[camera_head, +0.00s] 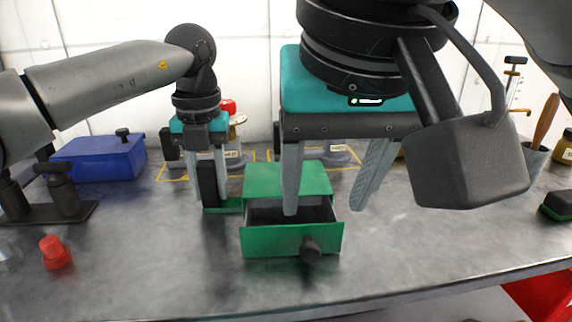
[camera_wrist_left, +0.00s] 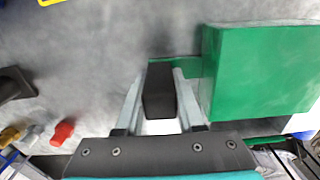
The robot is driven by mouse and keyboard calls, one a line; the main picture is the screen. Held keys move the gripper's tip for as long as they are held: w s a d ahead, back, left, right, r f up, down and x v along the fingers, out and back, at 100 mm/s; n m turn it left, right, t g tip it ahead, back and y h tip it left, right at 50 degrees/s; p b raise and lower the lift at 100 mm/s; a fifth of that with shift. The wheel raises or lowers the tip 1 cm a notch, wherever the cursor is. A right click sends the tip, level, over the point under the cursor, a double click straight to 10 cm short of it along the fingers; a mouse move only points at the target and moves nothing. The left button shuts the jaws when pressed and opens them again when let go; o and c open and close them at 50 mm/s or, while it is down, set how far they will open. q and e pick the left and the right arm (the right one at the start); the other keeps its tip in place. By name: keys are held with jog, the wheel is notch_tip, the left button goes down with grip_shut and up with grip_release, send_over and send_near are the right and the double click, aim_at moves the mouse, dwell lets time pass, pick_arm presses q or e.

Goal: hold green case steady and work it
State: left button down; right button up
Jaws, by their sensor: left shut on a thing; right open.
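The green case (camera_head: 288,178) stands on the grey metal deck, and its drawer (camera_head: 270,242) is pulled out toward me, with a dark knob (camera_head: 311,250) on the front. The drawer's inside looks dark and empty where visible. A black upright grip (camera_head: 208,186) stands on a green strip at the case's left side. My left gripper (camera_head: 211,180) is shut on this black grip, which also shows between the fingers in the left wrist view (camera_wrist_left: 159,92). My right gripper (camera_head: 324,207) is open above the drawer, its fingers apart; its arm hides part of the bench behind.
A blue box (camera_head: 100,159) stands at the back left, with a black clamp-like fixture (camera_head: 62,195) before it. A red cap-like piece (camera_head: 55,252) lies at front left. A pot with a wooden-handled tool (camera_head: 546,122) stands at right. The deck in front of the drawer is clear.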

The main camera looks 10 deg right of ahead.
pick_arm(q)
jog(key=shift+c, duration=2.2)
grip_release()
